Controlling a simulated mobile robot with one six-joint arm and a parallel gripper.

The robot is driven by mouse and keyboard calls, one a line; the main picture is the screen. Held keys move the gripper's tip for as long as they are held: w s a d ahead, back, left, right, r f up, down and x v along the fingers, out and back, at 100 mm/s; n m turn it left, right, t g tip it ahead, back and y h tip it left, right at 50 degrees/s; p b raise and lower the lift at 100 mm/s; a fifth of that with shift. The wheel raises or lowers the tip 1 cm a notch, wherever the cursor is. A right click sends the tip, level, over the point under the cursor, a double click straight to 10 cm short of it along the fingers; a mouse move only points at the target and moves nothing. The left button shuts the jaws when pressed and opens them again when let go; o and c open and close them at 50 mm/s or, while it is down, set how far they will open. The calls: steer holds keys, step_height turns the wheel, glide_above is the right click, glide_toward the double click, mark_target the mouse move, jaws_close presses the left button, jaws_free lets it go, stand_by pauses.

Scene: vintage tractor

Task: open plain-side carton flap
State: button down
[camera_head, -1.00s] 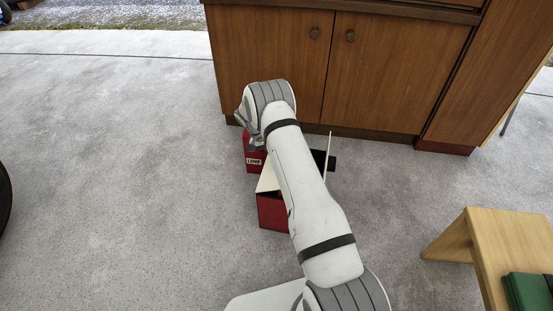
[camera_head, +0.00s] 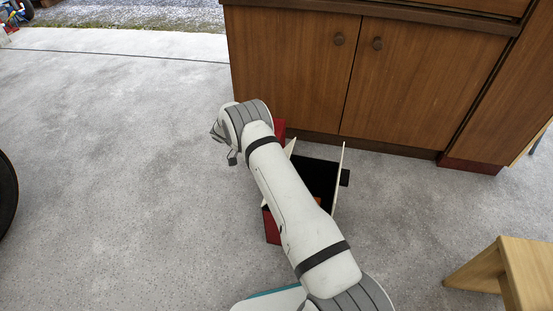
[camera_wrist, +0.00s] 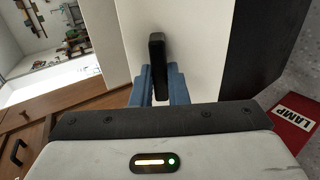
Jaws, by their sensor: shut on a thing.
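The carton (camera_head: 272,226) stands on the floor in front of the cabinet, with red outer walls and a dark interior showing beside my arm. A pale flap (camera_head: 340,172) stands up along its right side with a black tab (camera_head: 345,177). Another pale flap edge (camera_head: 290,147) slants up at the back left, partly hidden by my arm. In the wrist view my gripper (camera_wrist: 160,85) has its blue fingers shut around a black tab (camera_wrist: 157,58) on a white flap (camera_wrist: 190,30). In the head view my gripper hangs left of the carton; its grip is hidden there.
A red panel lettered LAMP (camera_wrist: 293,122) lies close right in the wrist view. The wooden cabinet (camera_head: 350,80) stands right behind the carton. A wooden stool (camera_head: 500,268) is at lower right.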

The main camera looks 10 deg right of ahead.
steer(key=shift+s+d+f, duration=0.1)
steer(key=shift+d+f, duration=0.15)
steer(key=shift+d, duration=0.05)
steer(key=shift+s, duration=0.1)
stand_by(0.6)
steer(key=c, duration=1.7)
jaws_free()
steer(key=shift+f, duration=0.1)
steer(key=shift+c, duration=0.2)
steer(key=o, duration=0.3)
steer(key=shift+d, duration=0.1)
steer(key=shift+o, duration=0.2)
steer(key=shift+r, duration=0.2)
steer(key=p+v, duration=0.1)
steer(key=v, duration=0.7)
steer(key=shift+p, duration=0.3)
steer(key=shift+f, duration=0.15)
steer(key=shift+c, duration=0.5)
